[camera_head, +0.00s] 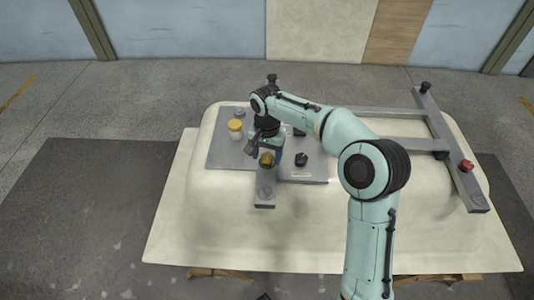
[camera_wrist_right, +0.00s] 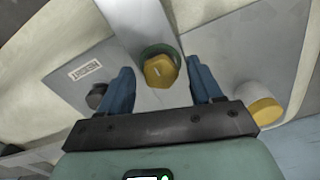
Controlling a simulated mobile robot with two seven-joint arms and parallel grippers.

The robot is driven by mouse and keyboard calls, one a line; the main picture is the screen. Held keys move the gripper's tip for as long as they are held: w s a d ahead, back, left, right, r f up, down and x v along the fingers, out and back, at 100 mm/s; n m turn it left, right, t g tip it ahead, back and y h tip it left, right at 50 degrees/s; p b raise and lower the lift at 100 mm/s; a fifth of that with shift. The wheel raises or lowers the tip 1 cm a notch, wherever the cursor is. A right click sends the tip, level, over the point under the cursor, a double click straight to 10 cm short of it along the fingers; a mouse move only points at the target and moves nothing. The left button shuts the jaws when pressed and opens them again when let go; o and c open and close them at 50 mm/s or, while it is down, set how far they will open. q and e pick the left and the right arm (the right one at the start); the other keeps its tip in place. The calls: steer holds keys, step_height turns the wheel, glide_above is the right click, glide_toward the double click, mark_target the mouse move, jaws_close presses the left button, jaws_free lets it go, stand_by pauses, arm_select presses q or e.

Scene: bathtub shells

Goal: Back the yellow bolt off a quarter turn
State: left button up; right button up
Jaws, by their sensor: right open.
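The yellow bolt (camera_head: 267,160) has a hex head and sits on a grey bar (camera_head: 265,196) on the pale shell. In the right wrist view the bolt (camera_wrist_right: 160,70) has a green ring under its head and a light mark on top. My right gripper (camera_head: 267,155) is over the bar at the bolt. Its blue fingers (camera_wrist_right: 162,74) are open, one on each side of the bolt head, with a gap on both sides. My left gripper is not in view.
A grey plate (camera_head: 222,152) carries a white jar with a yellow lid (camera_head: 235,125) left of the gripper and a black knob (camera_head: 301,159) right of it. A grey frame with a red knob (camera_head: 466,166) lies at the right. The front of the shell (camera_head: 230,235) is clear.

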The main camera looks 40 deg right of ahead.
steer(key=shift+c, duration=0.4)
steer(key=c, duration=1)
arm_select(q)
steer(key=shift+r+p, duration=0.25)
steer(key=shift+p, duration=0.05)
arm_select(e)
steer(key=shift+n, duration=0.4)
steer(key=n+p, duration=0.2)
steer(key=shift+r+n, duration=0.15)
steer(key=shift+n, duration=0.25)
steer(key=n+p, duration=0.2)
steer(key=n, duration=0.2)
steer(key=shift+d, duration=0.1)
steer(key=n+p, duration=0.2)
steer(key=n, duration=0.3)
steer(key=shift+n, duration=0.4)
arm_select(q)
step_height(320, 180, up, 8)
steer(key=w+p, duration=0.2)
arm_select(e)
steer(key=shift+d+n, duration=0.15)
steer(key=shift+n, duration=2.15)
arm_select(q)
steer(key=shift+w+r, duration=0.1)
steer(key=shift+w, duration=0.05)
